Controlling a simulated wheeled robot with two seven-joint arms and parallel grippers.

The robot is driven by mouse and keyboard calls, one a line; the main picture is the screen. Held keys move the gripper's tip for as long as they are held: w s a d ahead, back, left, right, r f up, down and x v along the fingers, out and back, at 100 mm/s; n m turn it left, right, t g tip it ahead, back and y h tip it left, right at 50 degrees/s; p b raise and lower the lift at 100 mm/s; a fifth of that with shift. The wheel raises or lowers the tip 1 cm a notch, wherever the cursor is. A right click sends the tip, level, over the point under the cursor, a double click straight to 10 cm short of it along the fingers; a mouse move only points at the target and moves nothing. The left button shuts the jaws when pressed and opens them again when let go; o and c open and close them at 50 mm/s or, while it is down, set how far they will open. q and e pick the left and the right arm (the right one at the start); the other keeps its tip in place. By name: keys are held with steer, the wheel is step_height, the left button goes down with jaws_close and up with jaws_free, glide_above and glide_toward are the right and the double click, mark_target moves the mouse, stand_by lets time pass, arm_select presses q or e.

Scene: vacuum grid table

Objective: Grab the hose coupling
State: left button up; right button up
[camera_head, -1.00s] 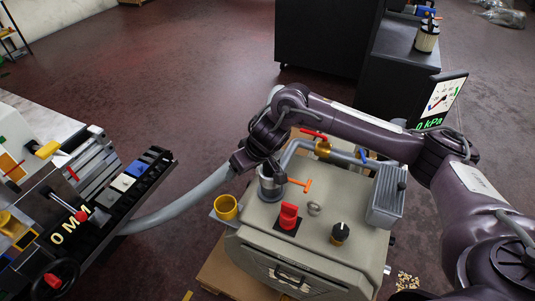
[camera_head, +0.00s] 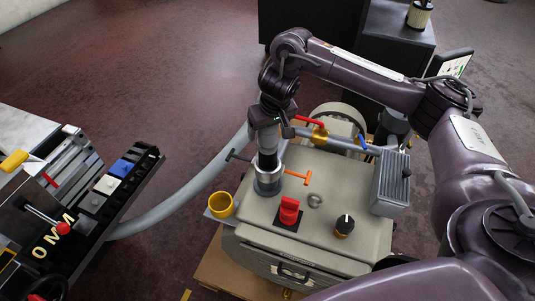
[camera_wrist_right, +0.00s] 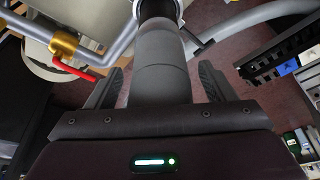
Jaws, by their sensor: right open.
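The hose coupling (camera_head: 267,140) is a grey cylinder standing roughly upright over a silver port (camera_head: 268,180) on the beige pump unit (camera_head: 255,220). A dark lever (camera_head: 238,156) sticks out beside it. In the right wrist view the coupling (camera_wrist_right: 160,65) runs between the two black fingers of my right gripper (camera_wrist_right: 158,82). The fingers are open, with a visible gap at least on the right side. In the head view my right gripper (camera_head: 265,115) is at the coupling's upper part, its fingers hard to make out. My left gripper is out of view.
A grey hose (camera_head: 185,205) curves from behind the coupling toward the black rail at left. A yellow cup (camera_head: 220,204), orange handle (camera_head: 297,175), red knob (camera_head: 289,210) and a pipe with a red-handled valve (camera_head: 319,133) surround the port.

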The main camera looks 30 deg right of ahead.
steer(key=shift+x, duration=0.9)
steer(key=shift+w+f, duration=0.15)
steer(key=shift+f, duration=0.25)
steer(key=shift+c, duration=0.4)
steer(key=c, duration=1.2)
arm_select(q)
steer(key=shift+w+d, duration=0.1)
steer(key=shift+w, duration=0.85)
arm_select(e)
jaws_close()
